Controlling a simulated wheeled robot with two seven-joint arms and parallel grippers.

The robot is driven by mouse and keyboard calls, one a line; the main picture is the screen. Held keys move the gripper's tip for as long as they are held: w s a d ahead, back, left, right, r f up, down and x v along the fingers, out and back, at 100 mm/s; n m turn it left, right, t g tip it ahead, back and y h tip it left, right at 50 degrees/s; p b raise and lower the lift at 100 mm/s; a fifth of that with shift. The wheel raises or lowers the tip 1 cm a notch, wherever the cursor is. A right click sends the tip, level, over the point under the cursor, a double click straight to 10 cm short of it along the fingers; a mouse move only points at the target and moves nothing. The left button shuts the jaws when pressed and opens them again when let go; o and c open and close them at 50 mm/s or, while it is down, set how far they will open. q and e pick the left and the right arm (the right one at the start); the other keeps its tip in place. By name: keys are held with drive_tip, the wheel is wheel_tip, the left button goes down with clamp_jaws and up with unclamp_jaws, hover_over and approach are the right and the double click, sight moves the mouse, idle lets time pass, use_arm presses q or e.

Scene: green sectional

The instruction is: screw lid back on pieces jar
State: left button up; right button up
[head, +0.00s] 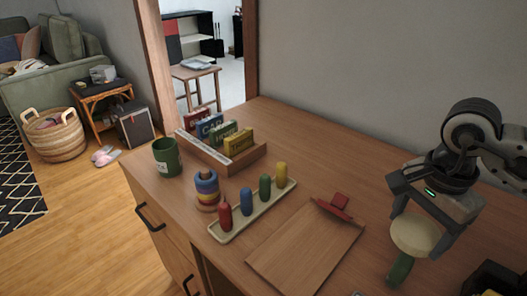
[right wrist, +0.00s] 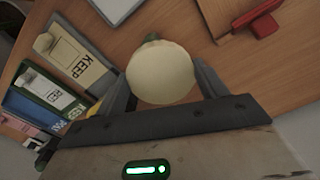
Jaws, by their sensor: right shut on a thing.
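My right gripper (head: 425,215) is at the right of the head view, above the wooden desktop. It is shut on a round cream lid (head: 415,236), with a finger on either side of it. The lid (right wrist: 160,74) also sits between the fingers (right wrist: 160,85) in the right wrist view. A green thing (head: 400,268) shows just below the lid in the head view; the lid hides most of it, so I cannot tell whether it is the jar or whether they touch. My left gripper is not in view.
A wooden board with a red clip (head: 339,203) lies left of the gripper. A tray of coloured pegs (head: 250,212), a ring stacker (head: 206,190), a green mug (head: 167,157) and a rack of boxes (head: 220,152) stand farther left. A dark container (head: 492,280) is at the lower right.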

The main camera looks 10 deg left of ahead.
drive_tip(key=n, duration=0.5)
drive_tip(key=shift+s+d, duration=0.15)
drive_tip(key=shift+s, duration=0.05)
drive_tip(key=n, duration=0.6)
drive_tip(key=shift+s+d, duration=0.1)
drive_tip(key=shift+s, duration=0.1)
